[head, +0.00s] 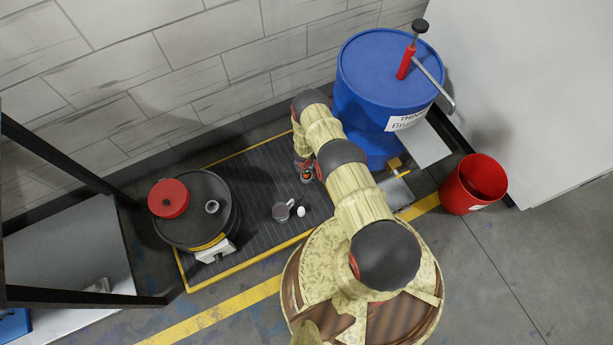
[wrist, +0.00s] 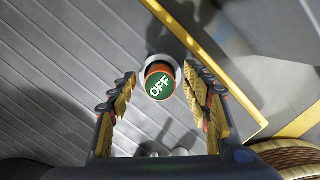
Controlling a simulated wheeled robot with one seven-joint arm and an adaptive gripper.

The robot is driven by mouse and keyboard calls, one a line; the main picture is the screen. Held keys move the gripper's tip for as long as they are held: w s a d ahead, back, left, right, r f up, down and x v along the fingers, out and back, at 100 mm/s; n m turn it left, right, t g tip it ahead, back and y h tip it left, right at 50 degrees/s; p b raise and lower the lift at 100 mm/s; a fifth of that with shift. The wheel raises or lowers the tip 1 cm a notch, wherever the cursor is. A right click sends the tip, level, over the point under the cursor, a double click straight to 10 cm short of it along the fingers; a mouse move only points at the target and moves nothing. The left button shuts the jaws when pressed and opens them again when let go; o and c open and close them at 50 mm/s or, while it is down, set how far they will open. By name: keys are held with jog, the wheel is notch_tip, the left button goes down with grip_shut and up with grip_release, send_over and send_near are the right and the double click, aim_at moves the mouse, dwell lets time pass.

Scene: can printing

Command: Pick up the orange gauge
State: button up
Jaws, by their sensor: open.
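The orange gauge (wrist: 160,84) shows in the wrist view as a round thing with an orange rim and a green face reading "OFF". It sits on or in a pale round piece, above the grey ribbed platform (wrist: 60,60). My gripper (wrist: 161,76) is open, with one finger to the left and one to the right of the gauge. I cannot tell whether the fingers touch it. In the head view, a small orange thing (head: 306,177), which looks like the gauge, shows just below my gripper (head: 302,164). My arm partly hides that area.
A grey cup-like object (head: 281,212) and a small white object (head: 300,211) stand nearby on the yellow-edged platform (head: 240,270). A dark drum (head: 205,190) with a red can (head: 169,198) is left. A blue drum (head: 385,75) and red bucket (head: 472,186) are right.

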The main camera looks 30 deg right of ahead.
jog(key=shift+c, duration=0.4)
jog(key=c, duration=1.1)
grip_shut()
